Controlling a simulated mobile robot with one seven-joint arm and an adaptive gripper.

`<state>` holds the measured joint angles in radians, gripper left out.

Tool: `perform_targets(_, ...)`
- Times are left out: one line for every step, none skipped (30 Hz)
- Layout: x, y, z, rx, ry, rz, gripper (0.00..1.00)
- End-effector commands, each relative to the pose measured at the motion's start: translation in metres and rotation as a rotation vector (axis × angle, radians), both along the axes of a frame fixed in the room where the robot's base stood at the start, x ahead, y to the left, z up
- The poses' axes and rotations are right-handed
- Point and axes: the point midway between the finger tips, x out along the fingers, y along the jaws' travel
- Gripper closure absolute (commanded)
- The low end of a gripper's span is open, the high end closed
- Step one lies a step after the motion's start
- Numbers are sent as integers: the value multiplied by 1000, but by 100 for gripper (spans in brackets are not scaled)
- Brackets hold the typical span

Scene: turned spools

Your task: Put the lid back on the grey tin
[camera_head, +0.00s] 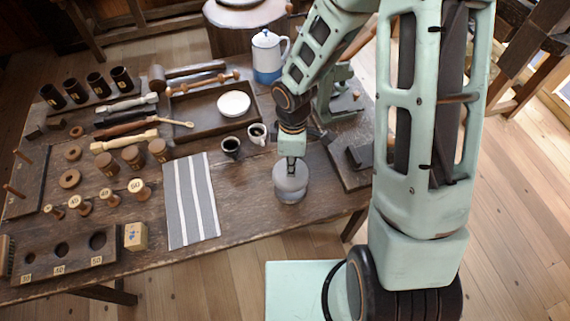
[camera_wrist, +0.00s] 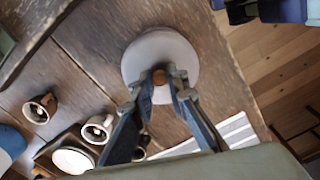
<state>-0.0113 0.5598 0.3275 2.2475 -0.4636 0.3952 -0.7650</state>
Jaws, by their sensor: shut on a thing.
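The grey tin (camera_head: 290,196) stands on the wooden table near its front edge, right of the striped cloth. My gripper (camera_head: 291,163) points down right above it. In the wrist view the grey round lid (camera_wrist: 140,62) fills the space under my fingers. My gripper (camera_wrist: 160,82) is shut on the lid's small brown knob (camera_wrist: 159,76). The lid hides the tin in the wrist view. In the head view lid and tin look lined up, but I cannot tell whether the lid rests fully on the rim.
The striped cloth (camera_head: 191,200) lies to the left. A dark block (camera_head: 359,157) lies to the right. Wooden spools and a holed rack (camera_head: 66,250) are further left.

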Motion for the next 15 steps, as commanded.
perform_targets(0,0,-1,0,0,1,100)
perform_targets(0,0,-2,0,0,1,100)
perform_targets(0,0,-4,0,0,1,100)
perform_targets(0,0,-5,0,0,1,100)
perform_targets(0,0,-7,0,0,1,100)
perform_targets(0,0,-9,0,0,1,100)
perform_targets(0,0,-12,0,0,1,100)
perform_targets(0,0,-14,0,0,1,100)
perform_targets(0,0,-17,0,0,0,100)
perform_targets(0,0,-20,0,0,0,100)
perform_targets(0,0,-23,0,0,0,100)
perform_targets(0,0,-27,0,0,0,100)
perform_targets(0,0,-30,0,0,0,100)
perform_targets(0,0,-33,0,0,0,100)
perform_targets(0,0,-37,0,0,0,100)
